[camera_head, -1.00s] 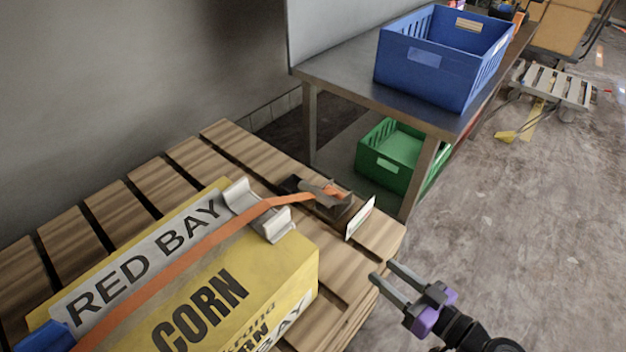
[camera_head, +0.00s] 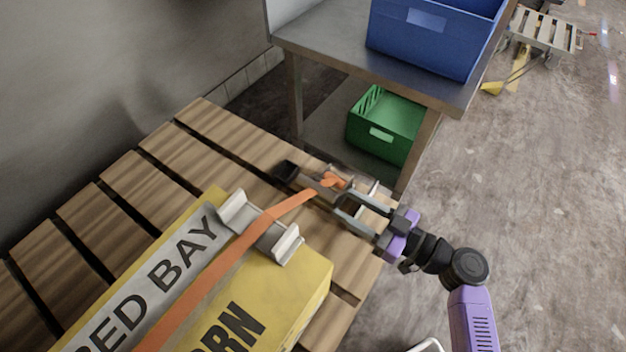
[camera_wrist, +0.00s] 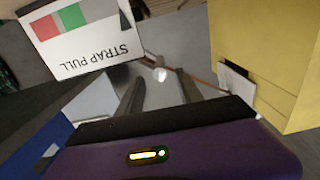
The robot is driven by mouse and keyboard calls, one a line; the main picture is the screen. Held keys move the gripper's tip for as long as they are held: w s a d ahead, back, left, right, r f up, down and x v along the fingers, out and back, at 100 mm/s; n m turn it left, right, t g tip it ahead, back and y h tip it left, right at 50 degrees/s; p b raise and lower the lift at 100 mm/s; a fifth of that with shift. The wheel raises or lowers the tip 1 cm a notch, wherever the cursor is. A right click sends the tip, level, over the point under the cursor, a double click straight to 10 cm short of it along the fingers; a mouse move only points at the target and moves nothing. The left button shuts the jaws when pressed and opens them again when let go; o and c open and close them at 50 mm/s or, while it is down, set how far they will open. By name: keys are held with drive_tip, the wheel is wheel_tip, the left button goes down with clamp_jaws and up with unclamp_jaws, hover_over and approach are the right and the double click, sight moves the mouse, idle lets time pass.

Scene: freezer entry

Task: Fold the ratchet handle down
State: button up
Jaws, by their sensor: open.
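The ratchet (camera_head: 328,184) sits on the pallet's right end, with the orange strap (camera_head: 250,232) running into it from over the yellow corn box (camera_head: 285,290). Its grey handle ends in a black grip (camera_head: 285,170) at the ratchet's left; its exact angle is hard to judge. My gripper (camera_head: 343,202) is open and empty at the ratchet's near right side, its fingers pointing left towards it. Contact cannot be told. The fingers partly cover the ratchet. In the wrist view, blurred grey metal lies beyond the fingertips (camera_wrist: 160,85), and a "STRAP PULL" card (camera_wrist: 90,40) is at upper left.
A metal table (camera_head: 335,62) with a blue crate (camera_head: 425,40) on it stands behind the pallet (camera_head: 190,165). A green crate (camera_head: 385,130) lies beneath the table. Grey edge protectors (camera_head: 262,228) sit on the corn box. The floor at right is open.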

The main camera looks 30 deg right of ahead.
sight(303, 180)
drive_tip(key=p+x, duration=0.1)
drive_tip(key=x, duration=0.8)
drive_tip(key=shift+w+a, duration=0.15)
clamp_jaws()
idle(1.1)
